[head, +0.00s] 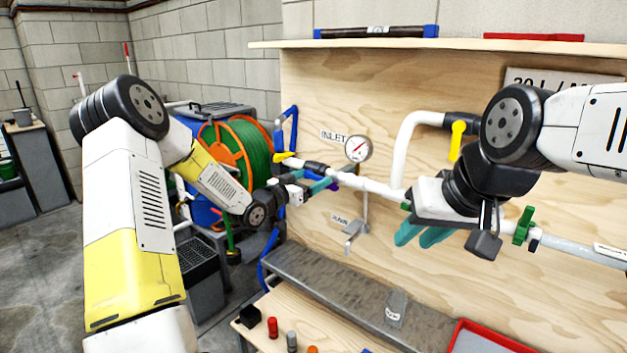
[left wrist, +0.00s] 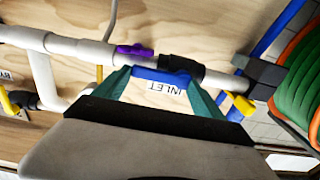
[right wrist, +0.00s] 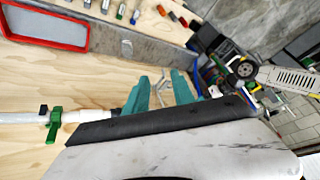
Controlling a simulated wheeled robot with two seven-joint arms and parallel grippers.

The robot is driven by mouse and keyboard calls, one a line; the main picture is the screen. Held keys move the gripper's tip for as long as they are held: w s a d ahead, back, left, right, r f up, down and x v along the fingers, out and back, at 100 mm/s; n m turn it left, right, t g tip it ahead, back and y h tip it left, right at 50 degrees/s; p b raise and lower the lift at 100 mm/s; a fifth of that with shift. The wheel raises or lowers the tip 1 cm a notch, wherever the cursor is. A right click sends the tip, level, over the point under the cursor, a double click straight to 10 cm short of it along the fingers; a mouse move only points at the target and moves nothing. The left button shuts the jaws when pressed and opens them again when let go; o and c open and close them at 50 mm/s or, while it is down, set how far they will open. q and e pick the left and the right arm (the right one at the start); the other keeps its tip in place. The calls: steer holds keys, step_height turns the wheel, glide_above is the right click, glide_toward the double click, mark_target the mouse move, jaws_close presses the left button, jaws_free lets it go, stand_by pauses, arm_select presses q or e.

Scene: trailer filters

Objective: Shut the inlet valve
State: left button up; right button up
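The INLET label (head: 333,136) is on the plywood board above the left end of the white pipe (head: 372,186). A black fitting (left wrist: 183,68) sits on this pipe, with a blue bar-like part (left wrist: 160,76) beside it. A yellow handle (left wrist: 240,103) is near the hose end and also shows in the head view (head: 284,156). Which handle belongs to the inlet valve is unclear. My left gripper (left wrist: 158,77) is open at the pipe, its teal fingers either side of the blue part; contact is unclear. My right gripper (head: 421,236) is open and empty in front of the board.
A purple handle (left wrist: 135,50), a pressure gauge (head: 358,149), another yellow handle (head: 457,140) and a green handle (head: 523,226) are on the pipework. A green hose reel (head: 245,150) stands left. A red tray (head: 490,338) and small parts are on the bench below.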

arm_select(q)
steer(key=c, duration=0.9)
steer(key=shift+f+m, duration=0.3)
steer(key=shift+m, duration=0.4)
